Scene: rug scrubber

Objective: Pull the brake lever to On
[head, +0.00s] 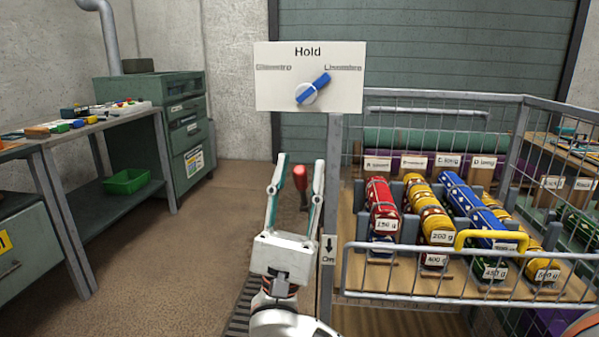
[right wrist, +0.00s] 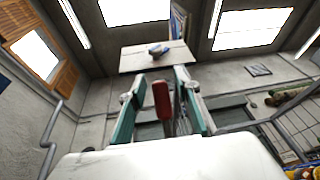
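The brake lever shows as a red knob (head: 301,178) on a dark shaft, left of the cart's front post. A small plate (head: 328,250) on that post bears a down arrow and the word On. My right gripper (head: 299,163) points upward, fingers apart, with the red knob showing between them in the head view. I see no clear contact. The lower lever is hidden behind my gripper. My left gripper is out of view.
A white sign (head: 309,76) reading Hold, with a blue knob (head: 313,89), stands above the post. The wire cart (head: 430,285) on the right carries labelled coloured rolls and a yellow handle (head: 491,239). A workbench (head: 75,130) stands left. Brown floor between is clear.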

